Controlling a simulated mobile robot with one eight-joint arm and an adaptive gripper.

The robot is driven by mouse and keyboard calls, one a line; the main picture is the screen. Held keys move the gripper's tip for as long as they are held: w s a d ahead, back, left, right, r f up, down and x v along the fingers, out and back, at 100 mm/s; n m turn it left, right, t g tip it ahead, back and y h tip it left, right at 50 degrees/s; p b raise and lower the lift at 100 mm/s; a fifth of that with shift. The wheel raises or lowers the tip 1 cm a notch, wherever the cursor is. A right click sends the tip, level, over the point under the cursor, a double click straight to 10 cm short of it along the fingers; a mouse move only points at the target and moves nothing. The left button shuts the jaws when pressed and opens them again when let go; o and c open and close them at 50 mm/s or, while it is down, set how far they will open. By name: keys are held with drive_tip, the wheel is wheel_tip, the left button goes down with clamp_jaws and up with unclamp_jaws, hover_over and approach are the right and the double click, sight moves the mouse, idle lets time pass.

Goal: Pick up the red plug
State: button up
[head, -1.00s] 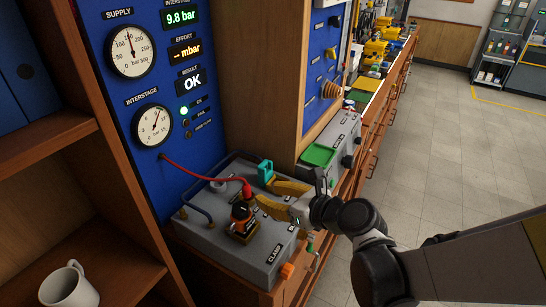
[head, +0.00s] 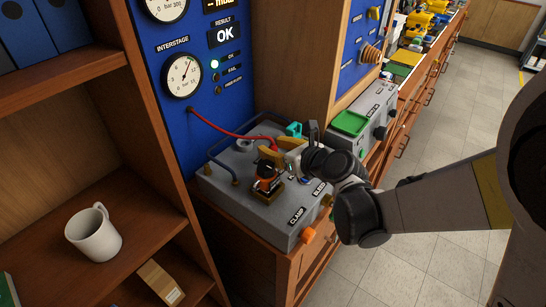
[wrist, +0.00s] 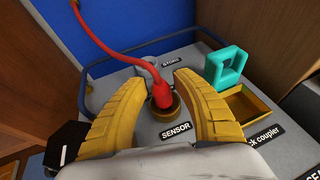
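The red plug (wrist: 161,94) sits upright in a brass-rimmed socket behind the SENSOR label in the wrist view, with its red hose leading up and left. In the head view the red plug (head: 274,145) is partly hidden by my gripper. My gripper (wrist: 164,88) has its two yellow fingers spread on either side of the plug, with visible gaps to it. In the head view my gripper (head: 284,156) reaches in over the grey bench unit from the right.
A teal coupler (wrist: 227,66) stands by a yellow tray (wrist: 254,104) right of the fingers. A black and orange regulator (head: 267,177) stands close in front of my gripper. A white mug (head: 94,235) is on the shelf.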

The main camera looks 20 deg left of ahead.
clamp_jaws()
drive_tip(key=shift+r, duration=0.15)
